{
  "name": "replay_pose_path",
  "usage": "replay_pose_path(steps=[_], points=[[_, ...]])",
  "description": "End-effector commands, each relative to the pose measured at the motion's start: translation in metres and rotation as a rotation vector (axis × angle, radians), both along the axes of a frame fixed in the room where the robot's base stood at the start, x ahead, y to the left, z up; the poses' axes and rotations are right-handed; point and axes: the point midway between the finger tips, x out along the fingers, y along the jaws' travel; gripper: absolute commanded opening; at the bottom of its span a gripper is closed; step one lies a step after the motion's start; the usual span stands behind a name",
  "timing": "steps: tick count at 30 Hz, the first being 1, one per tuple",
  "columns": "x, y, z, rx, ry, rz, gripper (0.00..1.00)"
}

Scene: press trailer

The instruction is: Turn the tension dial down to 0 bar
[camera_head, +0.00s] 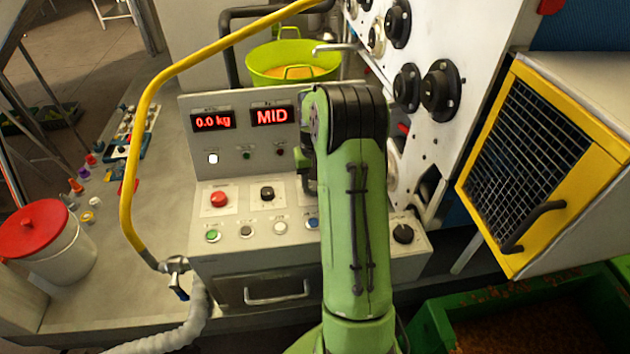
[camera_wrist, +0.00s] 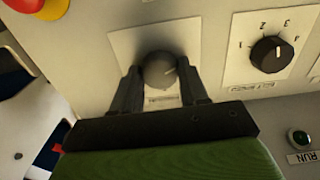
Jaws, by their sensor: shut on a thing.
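The pointer line lies on the dial's right half. The plate's lettering is too small and dark to read, so I cannot confirm from it that this is the tension dial.
A black selector knob (camera_wrist: 270,54) marked 1 to 4 is right of the held dial; a RUN light (camera_wrist: 299,138) is below it. A red and yellow button (camera_wrist: 40,6) is upper left. Displays read "0.0 kg" (camera_head: 212,121) and "MID" (camera_head: 272,116). A yellow pipe (camera_head: 128,190) arches left.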

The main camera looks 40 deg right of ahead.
Motion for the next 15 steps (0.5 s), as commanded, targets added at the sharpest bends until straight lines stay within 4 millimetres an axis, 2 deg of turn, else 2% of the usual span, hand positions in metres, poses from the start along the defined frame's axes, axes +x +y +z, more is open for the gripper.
replay_pose_path(steps=[15], points=[[0.0007,0.0001,0.0005,-0.002,-0.001,0.493,0.13]])
